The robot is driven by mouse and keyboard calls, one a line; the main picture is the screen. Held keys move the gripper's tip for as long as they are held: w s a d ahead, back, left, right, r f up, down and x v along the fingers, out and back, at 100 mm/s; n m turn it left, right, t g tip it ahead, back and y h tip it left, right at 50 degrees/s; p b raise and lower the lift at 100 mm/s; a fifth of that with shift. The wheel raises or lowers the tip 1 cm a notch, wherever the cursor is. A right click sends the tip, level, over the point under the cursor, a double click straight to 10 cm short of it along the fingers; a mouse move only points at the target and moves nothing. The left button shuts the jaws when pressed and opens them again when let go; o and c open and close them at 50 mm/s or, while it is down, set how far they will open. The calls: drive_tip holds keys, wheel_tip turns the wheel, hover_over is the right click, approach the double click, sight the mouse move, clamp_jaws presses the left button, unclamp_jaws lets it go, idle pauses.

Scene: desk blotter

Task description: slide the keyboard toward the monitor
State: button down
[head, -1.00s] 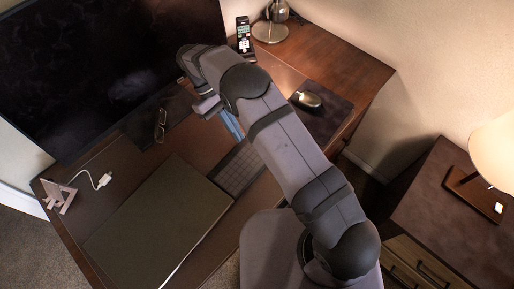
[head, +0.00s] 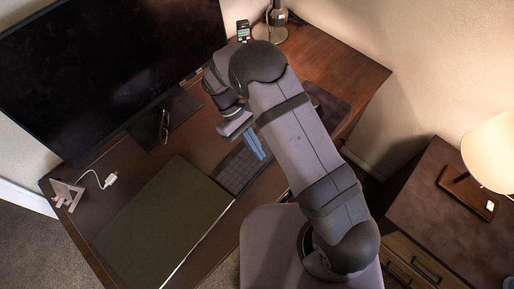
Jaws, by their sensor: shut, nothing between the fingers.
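The keyboard (head: 236,169) is dark grey and lies on the desk to the right of the blotter, its right part hidden behind my arm. The monitor (head: 110,75) is large and black and stands at the back left of the desk. My gripper (head: 258,153), with blue fingers, is shut with nothing between them. It points down over the right part of the visible keyboard; I cannot tell whether it touches the keys.
The blotter (head: 165,225) covers the front left of the desk. A phone stand and white cable (head: 109,180) are at the left. Glasses (head: 164,127) lie near the monitor base. A phone (head: 243,31) and lamp (head: 274,30) stand at the back. A dark mat (head: 328,107) is partly behind my arm.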

drive_tip(key=shift+f+b, duration=0.3)
drive_tip(key=shift+f, duration=0.2)
